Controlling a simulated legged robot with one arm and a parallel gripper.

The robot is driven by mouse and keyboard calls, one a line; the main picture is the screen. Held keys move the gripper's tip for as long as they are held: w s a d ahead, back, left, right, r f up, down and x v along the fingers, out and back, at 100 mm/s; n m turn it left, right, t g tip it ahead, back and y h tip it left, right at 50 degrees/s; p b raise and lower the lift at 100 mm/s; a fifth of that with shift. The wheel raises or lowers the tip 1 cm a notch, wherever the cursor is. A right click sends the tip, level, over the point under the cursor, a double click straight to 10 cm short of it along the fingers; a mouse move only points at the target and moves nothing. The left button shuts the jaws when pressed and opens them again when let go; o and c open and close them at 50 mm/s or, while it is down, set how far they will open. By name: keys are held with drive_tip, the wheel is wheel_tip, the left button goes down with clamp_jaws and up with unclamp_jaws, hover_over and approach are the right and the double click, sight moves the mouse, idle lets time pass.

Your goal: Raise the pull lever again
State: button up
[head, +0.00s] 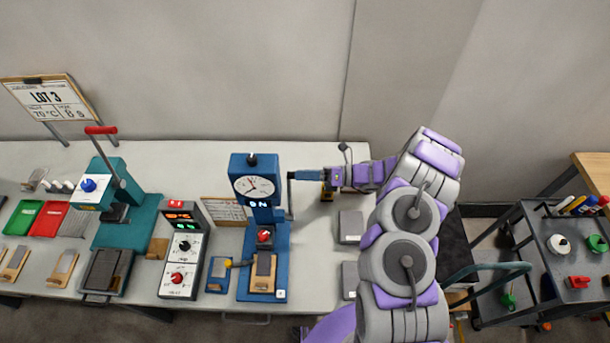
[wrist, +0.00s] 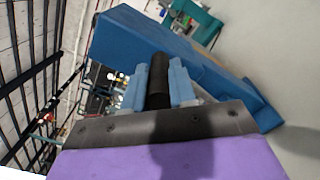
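The blue press (head: 262,215) stands right of centre on the bench in the head view, with a round dial and a lit display reading "ON". A dark pull lever (head: 290,197) is on its right side. My gripper (head: 300,175) reaches it from the right, at about the height of the dial. In the wrist view the pale blue fingers of my gripper (wrist: 158,75) lie on both sides of the lever's black grip (wrist: 158,92) and look closed on it. The blue press body (wrist: 150,40) fills the area beyond. The fingertips are small in the head view.
A teal press (head: 112,188) with a red-handled lever stands at left. A control box (head: 184,250) with red and green displays sits between the presses. Grey plates (head: 350,227) lie right of the blue press. A tool cart (head: 560,255) stands at far right.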

drive_tip(key=o, duration=0.5)
drive_tip(key=shift+w+f, duration=0.2)
drive_tip(key=shift+w, duration=0.15)
drive_tip(key=shift+c, duration=0.2)
drive_tip(key=shift+s+r, duration=0.1)
drive_tip(key=shift+s, duration=0.05)
drive_tip(key=d, duration=1.1)
drive_tip(key=d+b, duration=0.1)
drive_tip(key=d, duration=0.5)
drive_tip(key=shift+s+d, duration=0.25)
drive_tip(key=shift+d, duration=0.05)
